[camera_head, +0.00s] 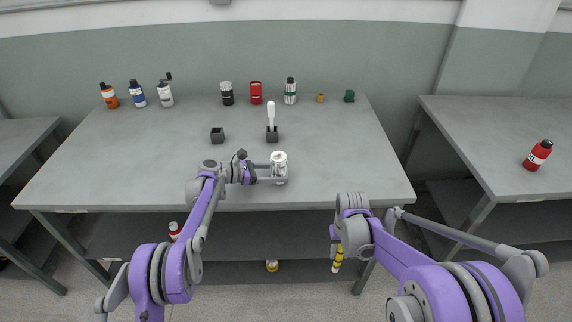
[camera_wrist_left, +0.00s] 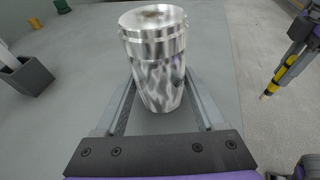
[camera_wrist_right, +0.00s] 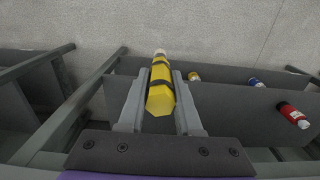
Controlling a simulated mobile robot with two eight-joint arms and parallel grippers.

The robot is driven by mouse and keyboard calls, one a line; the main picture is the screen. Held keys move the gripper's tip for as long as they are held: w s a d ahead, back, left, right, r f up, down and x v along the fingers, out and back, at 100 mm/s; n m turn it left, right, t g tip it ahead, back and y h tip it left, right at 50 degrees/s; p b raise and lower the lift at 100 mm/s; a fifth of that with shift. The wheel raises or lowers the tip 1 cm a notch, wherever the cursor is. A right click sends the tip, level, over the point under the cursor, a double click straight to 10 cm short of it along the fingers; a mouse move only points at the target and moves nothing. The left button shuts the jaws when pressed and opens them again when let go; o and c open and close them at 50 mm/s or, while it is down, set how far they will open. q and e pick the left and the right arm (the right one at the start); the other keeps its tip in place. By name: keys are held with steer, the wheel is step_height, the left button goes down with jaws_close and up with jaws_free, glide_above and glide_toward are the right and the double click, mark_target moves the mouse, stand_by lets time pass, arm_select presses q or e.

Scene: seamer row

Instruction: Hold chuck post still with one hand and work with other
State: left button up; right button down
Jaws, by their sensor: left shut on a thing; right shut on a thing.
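The chuck post (camera_head: 279,161) is a shiny metal cylinder standing upright near the front edge of the table (camera_head: 120,165). It also shows large in the left wrist view (camera_wrist_left: 157,55). My left gripper (camera_head: 268,173) is shut on it, one finger on each side. My right gripper (camera_wrist_right: 160,105) is shut on a yellow tool with black bands (camera_wrist_right: 161,92), in front of the table and below its top. In the head view the tool (camera_head: 337,262) hangs under my right wrist, and the right fingers are mostly hidden there.
A white-handled piece (camera_head: 271,113) stands in a dark holder (camera_head: 272,135); an empty-looking dark block (camera_head: 217,135) is to its left. Several bottles and cans line the back, with a brass piece (camera_head: 320,98) and green block (camera_head: 349,96).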

arm_select(q)
steer(key=o, duration=1)
steer(key=shift+c, duration=0.2)
